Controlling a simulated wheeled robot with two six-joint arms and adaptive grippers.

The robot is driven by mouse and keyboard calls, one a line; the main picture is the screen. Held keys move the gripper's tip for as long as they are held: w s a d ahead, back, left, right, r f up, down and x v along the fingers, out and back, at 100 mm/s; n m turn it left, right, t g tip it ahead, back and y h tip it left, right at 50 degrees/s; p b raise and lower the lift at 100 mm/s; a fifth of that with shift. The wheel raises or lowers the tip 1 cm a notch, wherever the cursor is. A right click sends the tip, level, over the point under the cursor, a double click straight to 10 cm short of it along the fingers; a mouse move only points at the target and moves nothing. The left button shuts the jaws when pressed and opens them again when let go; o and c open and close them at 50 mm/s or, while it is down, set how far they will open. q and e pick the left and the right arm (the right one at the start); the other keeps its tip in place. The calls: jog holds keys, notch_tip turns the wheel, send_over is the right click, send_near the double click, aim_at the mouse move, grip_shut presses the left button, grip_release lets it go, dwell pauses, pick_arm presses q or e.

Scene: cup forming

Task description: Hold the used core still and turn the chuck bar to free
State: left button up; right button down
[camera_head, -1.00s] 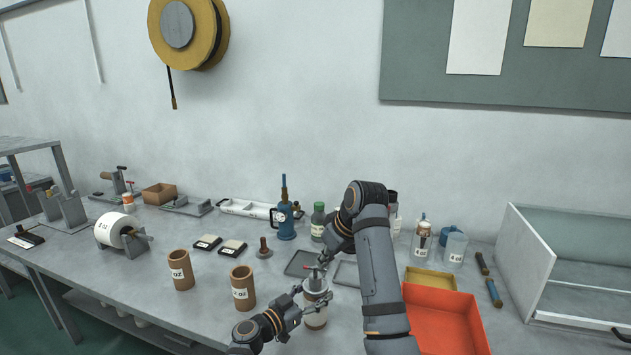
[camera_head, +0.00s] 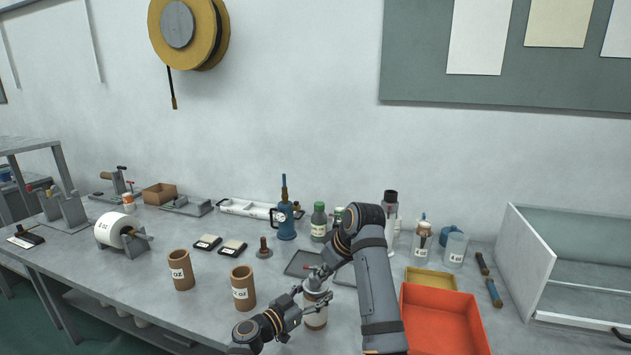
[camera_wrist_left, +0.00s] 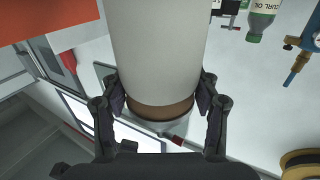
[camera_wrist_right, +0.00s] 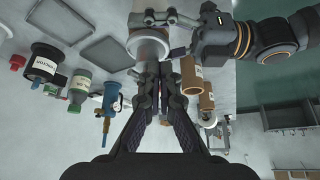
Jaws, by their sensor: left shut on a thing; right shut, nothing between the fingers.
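The used core (camera_head: 316,318), a pale cylinder with a brown band, stands upright on the bench front. My left gripper (camera_head: 300,304) is shut around it from the left. In the left wrist view the core (camera_wrist_left: 155,50) fills the space between the fingers (camera_wrist_left: 160,103). My right gripper (camera_head: 319,276) is just above the core's top, and its fingers (camera_wrist_right: 163,72) look closed together in the right wrist view. The core's round end (camera_wrist_right: 150,42) shows beyond them. The chuck bar, apparently red-tipped (camera_head: 308,267), is mostly hidden by the right gripper; I cannot tell whether they touch.
An orange tray (camera_head: 447,316) and a yellow tray (camera_head: 430,279) lie to the right. Two brown tubes, one of them here (camera_head: 243,289), stand to the left. A dark flat tray (camera_head: 298,264) lies behind the core.

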jog(key=shift+w+a, duration=0.15)
jog(key=shift+w, duration=0.35)
dwell(0.4)
jog(key=shift+w+d, duration=0.15)
jog(key=shift+d, duration=0.25)
dwell(0.4)
jog(key=shift+w+d, duration=0.7)
jog(key=shift+w, duration=0.1)
jog(key=shift+d, duration=0.1)
dwell(0.3)
notch_tip(320, 180, up, 6)
jog(key=shift+s+d, duration=0.15)
jog(key=shift+d, duration=0.1)
dwell(0.4)
